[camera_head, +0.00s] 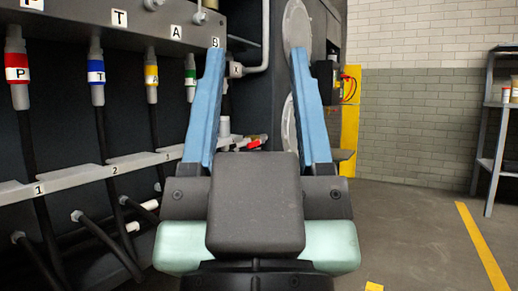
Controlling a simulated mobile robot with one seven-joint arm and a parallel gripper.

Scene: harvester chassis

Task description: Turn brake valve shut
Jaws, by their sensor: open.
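My gripper (257,52) fills the middle of the view, with its two blue fingers spread wide apart and nothing between them. No part is clearly recognisable as the brake valve. A small red piece (254,144) on a light pipe shows low between the fingers, and I cannot tell whether it is the valve's handle. A grey pipe fitting (236,70) marked with a small label shows just right of the left finger's upper part. My fingers and gripper body hide part of this area.
On the left, hoses with red (17,74), blue (96,72), yellow (151,75) and green (190,77) bands hang from a labelled manifold (75,27). A numbered grey rail (80,175) runs below. A yellow post (350,120) and shelf rack (492,140) stand right; floor (410,235) there is mostly clear.

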